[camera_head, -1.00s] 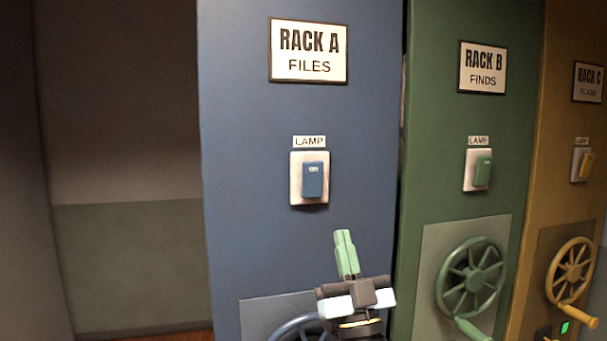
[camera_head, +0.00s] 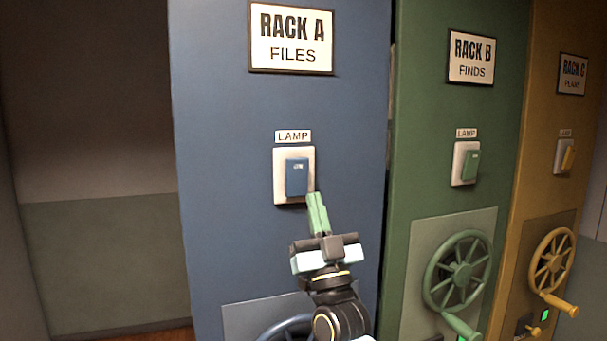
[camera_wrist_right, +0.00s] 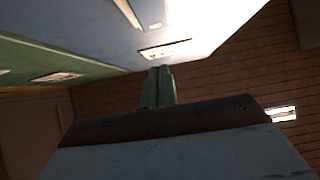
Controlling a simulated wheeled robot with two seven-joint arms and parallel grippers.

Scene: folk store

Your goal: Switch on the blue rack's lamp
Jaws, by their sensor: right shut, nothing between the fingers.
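The blue rack (camera_head: 225,150) fills the middle of the head view, under the sign RACK A FILES. Its lamp switch (camera_head: 297,177) is a blue rocker on a white plate (camera_head: 280,187), below a LAMP label. My right gripper (camera_head: 316,200) is shut and empty, its green fingers pointing up. My left gripper is not in view.
The green rack (camera_head: 410,150) and the yellow rack (camera_head: 532,130) stand to the right, each with its own lamp switch and handwheel. A blue handwheel (camera_head: 287,326) is partly hidden behind my right arm.

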